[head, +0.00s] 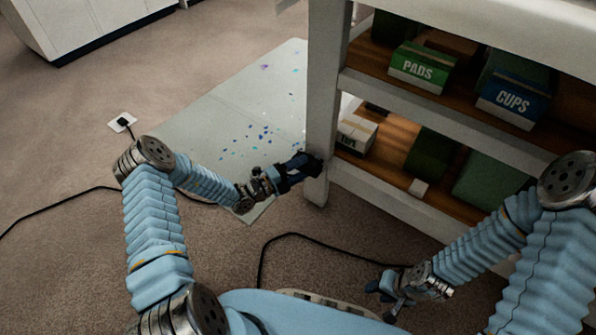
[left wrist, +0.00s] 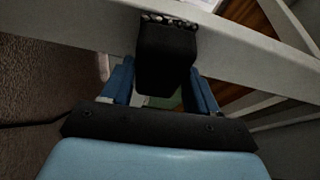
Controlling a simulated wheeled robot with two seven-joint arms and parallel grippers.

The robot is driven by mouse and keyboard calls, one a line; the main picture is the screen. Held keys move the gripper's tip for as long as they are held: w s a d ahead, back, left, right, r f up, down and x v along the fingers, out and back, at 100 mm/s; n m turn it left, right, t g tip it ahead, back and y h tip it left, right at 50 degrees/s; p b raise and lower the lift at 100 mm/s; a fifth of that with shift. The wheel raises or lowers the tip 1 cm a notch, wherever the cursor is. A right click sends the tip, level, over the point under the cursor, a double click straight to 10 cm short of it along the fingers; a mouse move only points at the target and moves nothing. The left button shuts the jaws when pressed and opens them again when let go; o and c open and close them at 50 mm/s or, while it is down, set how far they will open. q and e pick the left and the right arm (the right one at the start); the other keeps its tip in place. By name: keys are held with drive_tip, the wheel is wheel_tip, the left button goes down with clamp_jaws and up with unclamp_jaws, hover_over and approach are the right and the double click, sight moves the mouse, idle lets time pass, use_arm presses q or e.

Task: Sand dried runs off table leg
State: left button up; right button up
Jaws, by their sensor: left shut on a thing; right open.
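The pale table leg (head: 322,110) stands at the middle of the head view and crosses the left wrist view (left wrist: 85,18). My left gripper (head: 303,168) is shut on a black block, seen between its blue fingers in the left wrist view (left wrist: 166,60). The block's far end is against or very close to the lower part of the leg; contact is not certain. A row of small dark lumps (left wrist: 170,20) shows at that end; I cannot tell whether they are dried runs. My right gripper (head: 388,293) is open and empty, low over the carpet.
Shelves right of the leg hold a PADS box (head: 423,67), a CUPS box (head: 513,100) and a small white box (head: 356,134). A paint-spotted sheet (head: 205,125) lies left of the leg. Black cables (head: 262,262) cross the carpet. Front carpet is otherwise open.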

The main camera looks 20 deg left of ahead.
use_arm(q)
drive_tip(key=shift+w+d+b, duration=0.25)
drive_tip(key=shift+w+b, duration=0.15)
drive_tip(key=shift+w, duration=0.4)
idle(0.4)
